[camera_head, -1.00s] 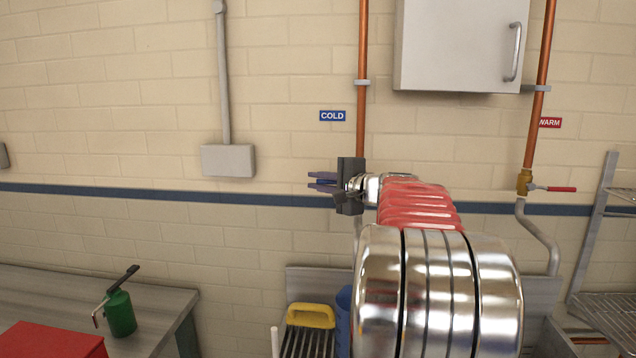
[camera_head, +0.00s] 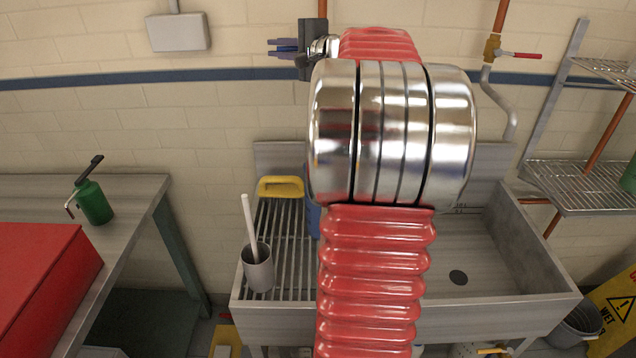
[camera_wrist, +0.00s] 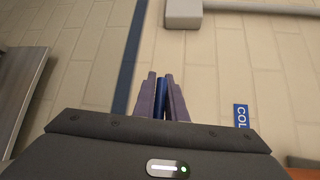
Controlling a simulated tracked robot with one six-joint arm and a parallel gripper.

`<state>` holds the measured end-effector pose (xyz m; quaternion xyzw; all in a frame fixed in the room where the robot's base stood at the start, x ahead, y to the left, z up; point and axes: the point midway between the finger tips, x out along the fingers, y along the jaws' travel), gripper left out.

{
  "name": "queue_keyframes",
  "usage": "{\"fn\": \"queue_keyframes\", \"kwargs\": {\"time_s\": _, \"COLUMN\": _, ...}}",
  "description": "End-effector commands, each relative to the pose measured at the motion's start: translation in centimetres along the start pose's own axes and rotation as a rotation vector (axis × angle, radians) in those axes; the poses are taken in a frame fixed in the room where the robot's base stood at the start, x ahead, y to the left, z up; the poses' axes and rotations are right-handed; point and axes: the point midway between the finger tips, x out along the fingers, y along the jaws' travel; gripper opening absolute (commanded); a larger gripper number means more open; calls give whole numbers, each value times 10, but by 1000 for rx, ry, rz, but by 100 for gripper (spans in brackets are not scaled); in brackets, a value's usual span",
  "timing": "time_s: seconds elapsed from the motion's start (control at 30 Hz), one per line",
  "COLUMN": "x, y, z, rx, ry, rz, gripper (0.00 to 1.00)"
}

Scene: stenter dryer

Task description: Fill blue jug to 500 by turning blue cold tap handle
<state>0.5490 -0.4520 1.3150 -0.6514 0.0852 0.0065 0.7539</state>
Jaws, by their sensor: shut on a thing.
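My gripper (camera_head: 272,47) is at the back wall near the top of the head view, its fingers pointing left. In the wrist view, my gripper (camera_wrist: 161,76) is shut on the blue cold tap handle (camera_wrist: 161,100), which shows as a thin blue strip between the fingers. The tap body is hidden behind my gripper and arm. The blue jug (camera_head: 313,215) stands by the right side of the sink's ribbed drainer. Most of it is hidden by my arm, so its water level and markings cannot be seen.
The sink (camera_head: 500,255) has an open basin on the right. A grey cup with a white stick (camera_head: 259,268) and a yellow-handled item (camera_head: 281,187) are on the drainer. The warm tap handle (camera_head: 519,55) is red. A green can (camera_head: 94,203) stands on the left bench.

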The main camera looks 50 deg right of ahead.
Motion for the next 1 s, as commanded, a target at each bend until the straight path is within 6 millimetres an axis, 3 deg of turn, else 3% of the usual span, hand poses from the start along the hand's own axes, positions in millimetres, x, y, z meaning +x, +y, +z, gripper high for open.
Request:
{"fn": "queue_keyframes", "kwargs": {"time_s": 0.47, "x": 0, "y": 3, "z": 0, "rx": 24, "ry": -7, "rz": -10, "gripper": 0}}
{"fn": "queue_keyframes", "kwargs": {"time_s": 1.0, "x": -8, "y": -31, "z": 0, "rx": 253, "ry": -68, "rz": -240, "gripper": 0}}
